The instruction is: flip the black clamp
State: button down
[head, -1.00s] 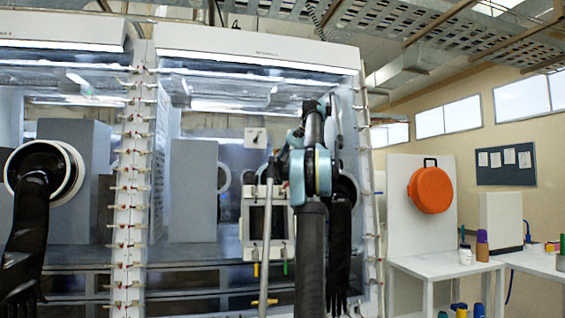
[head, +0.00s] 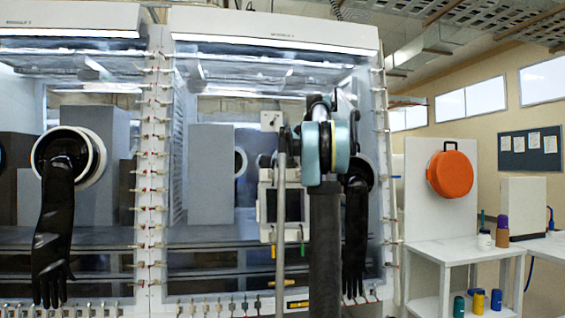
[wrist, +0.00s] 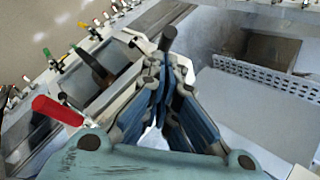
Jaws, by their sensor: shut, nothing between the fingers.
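In the wrist view my gripper (wrist: 164,68) is shut and empty, with its blue-padded fingers together at the tips. A dark grey-black clamp handle (wrist: 168,38) stands just beyond the fingertips; I cannot tell whether they touch. Another black handle (wrist: 91,63) lies to the left, along a pale frame. I cannot tell for sure which of these is the black clamp. A red handle (wrist: 57,110) is at the lower left. In the head view my arm hides the gripper's fingers, in front of a white box-like port (head: 267,205) on the glovebox.
Green and yellow handles show at the wrist view's upper left. A perforated plate (wrist: 265,78) is at the right. In the head view, black gloves (head: 57,215) hang from the glovebox front. A white table (head: 460,249) with bottles stands at the right.

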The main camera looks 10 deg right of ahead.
jog(key=shift+s+f+t, duration=0.15)
jog(key=shift+s+t, duration=0.15)
jog(key=shift+t, duration=0.2)
dwell(0.3)
